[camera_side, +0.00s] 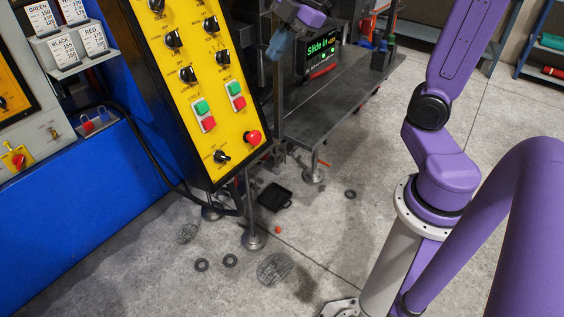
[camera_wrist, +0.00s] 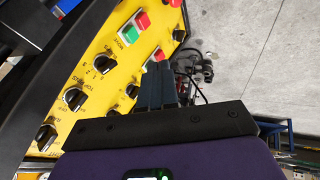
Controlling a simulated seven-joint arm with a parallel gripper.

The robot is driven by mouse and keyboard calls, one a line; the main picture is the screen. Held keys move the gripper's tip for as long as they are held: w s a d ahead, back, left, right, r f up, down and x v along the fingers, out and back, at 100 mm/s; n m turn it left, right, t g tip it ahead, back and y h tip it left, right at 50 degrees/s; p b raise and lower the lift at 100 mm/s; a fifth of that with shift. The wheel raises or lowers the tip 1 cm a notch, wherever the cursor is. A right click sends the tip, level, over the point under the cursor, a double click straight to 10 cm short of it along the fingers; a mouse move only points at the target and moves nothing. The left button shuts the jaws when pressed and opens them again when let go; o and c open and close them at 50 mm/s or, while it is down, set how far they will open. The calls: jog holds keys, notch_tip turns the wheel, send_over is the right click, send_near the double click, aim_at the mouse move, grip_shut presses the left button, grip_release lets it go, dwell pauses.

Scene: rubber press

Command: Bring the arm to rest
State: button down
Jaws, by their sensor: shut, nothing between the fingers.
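My gripper (camera_side: 274,52) is high in the side view, near the upper right edge of the yellow control panel (camera_side: 185,105). Its bluish fingers point down and are partly lost against the dark machine behind. In the wrist view the gripper (camera_wrist: 160,72) shows its fingers side by side, shut and empty. The yellow panel also fills the left of the wrist view (camera_wrist: 105,62), with its knobs and green and red buttons close by the fingers. I cannot tell whether the fingers touch the panel.
A lit screen (camera_side: 318,50) reads "Slide in" beside a dark metal bench (camera_side: 340,95). A red mushroom button (camera_side: 253,137) sticks out of the panel. A black tray (camera_side: 274,197) and several rings lie on the concrete floor (camera_side: 340,240).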

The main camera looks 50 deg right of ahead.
jog(key=s+a+f+m+g+h, duration=0.1)
jog(key=s+a+f+m+g, duration=0.1)
jog(key=s+f, duration=0.4)
jog(key=s+a+f+m+g+h, duration=0.2)
jog(key=s+f, duration=0.4)
jog(key=s, duration=1.1)
jog(key=shift+a+h, duration=0.3)
jog(key=shift+a, duration=0.5)
jog(key=c, duration=1.8)
grip_release()
